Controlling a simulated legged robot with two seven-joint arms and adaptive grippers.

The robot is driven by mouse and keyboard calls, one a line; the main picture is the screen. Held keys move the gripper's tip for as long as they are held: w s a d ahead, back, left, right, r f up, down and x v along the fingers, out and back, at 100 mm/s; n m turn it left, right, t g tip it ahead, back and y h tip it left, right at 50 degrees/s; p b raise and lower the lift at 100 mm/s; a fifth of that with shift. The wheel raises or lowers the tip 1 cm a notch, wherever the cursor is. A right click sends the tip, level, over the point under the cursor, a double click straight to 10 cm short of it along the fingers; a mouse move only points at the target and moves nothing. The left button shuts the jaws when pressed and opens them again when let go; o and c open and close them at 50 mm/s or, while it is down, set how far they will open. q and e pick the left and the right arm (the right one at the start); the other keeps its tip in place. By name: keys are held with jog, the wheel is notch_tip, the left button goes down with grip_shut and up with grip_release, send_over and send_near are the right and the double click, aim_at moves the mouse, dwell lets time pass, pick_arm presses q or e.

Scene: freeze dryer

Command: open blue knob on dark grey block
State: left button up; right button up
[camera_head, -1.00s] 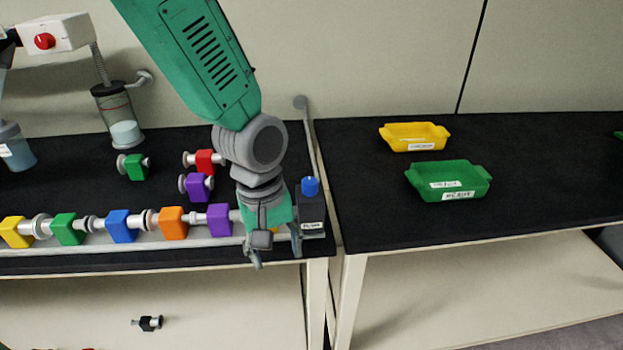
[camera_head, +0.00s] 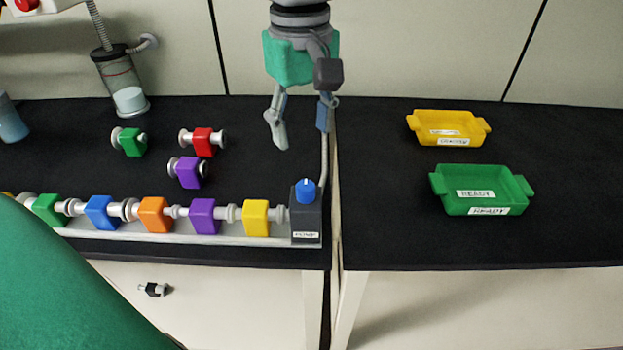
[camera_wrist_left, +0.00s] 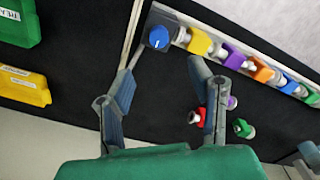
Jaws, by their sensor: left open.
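The blue knob (camera_head: 306,190) sits on top of the dark grey block (camera_head: 306,222) at the right end of the rail, near the left table's front right corner. In the left wrist view the knob (camera_wrist_left: 158,38) has a white mark on its top, and the block (camera_wrist_left: 172,20) lies beyond my fingertips. My left gripper (camera_head: 301,135) is open and empty, hanging behind and above the knob, apart from it. Its two spread fingers also show in the left wrist view (camera_wrist_left: 160,75). My right gripper is not in view.
Coloured valve blocks, including a yellow one (camera_head: 256,218), line the rail left of the dark grey block. Loose green (camera_head: 130,142), red (camera_head: 203,141) and purple (camera_head: 188,172) valves lie behind. A yellow tray (camera_head: 449,128) and a green tray (camera_head: 482,190) stand on the right table.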

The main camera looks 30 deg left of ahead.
aim_at(305, 185)
pick_arm(q)
notch_tip(305, 185, down, 12)
jog(key=shift+w+f+b, duration=0.15)
jog(key=shift+b, duration=0.9)
grip_shut()
